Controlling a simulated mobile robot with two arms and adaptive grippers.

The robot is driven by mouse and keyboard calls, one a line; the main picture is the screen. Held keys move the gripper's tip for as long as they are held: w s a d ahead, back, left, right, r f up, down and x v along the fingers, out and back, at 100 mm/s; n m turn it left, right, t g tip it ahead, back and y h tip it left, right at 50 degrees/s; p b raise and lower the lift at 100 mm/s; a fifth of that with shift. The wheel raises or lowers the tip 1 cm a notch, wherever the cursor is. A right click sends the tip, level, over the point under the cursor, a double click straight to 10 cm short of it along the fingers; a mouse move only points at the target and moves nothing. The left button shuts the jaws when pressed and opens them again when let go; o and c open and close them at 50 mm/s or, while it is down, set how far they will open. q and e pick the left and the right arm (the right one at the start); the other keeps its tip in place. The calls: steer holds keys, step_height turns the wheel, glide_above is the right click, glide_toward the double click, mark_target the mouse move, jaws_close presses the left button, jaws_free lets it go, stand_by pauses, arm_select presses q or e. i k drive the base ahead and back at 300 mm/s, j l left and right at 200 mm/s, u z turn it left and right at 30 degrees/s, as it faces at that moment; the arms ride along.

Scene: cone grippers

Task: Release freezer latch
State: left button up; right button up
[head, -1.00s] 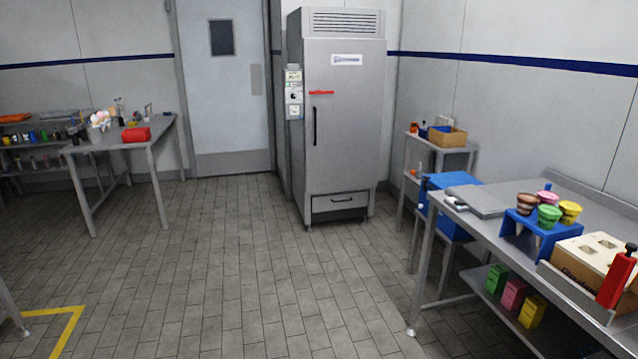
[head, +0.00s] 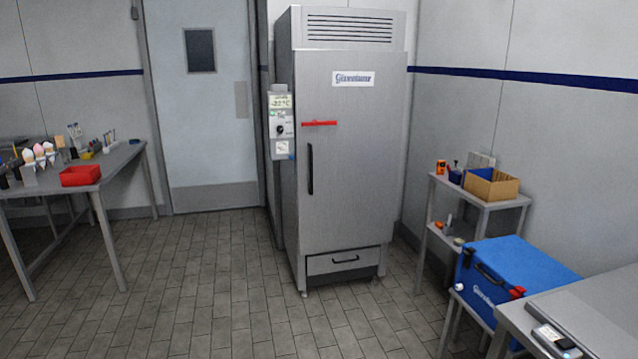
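The tall grey freezer (head: 362,200) stands against the back wall, right of the door, with its front shut. The red latch (head: 319,123) lies level across the upper left of the freezer front. A black vertical handle (head: 310,169) is below it. A control panel (head: 281,122) with a display and a knob is on the freezer's left side. Neither of my grippers shows in the head view.
A blue cool box (head: 515,275) and a small shelf with a cardboard box (head: 491,184) stand right of the freezer. A steel table edge (head: 590,310) is at lower right. A table with a red tray (head: 80,176) is at left. The tiled floor (head: 200,290) before the freezer is clear.

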mark_target(315, 122)
steer(key=i, duration=1.25)
steer(key=i+l+z, duration=0.3)
steer(key=i, duration=0.9)
steer(key=i+z, duration=0.3)
steer(key=i, duration=0.95)
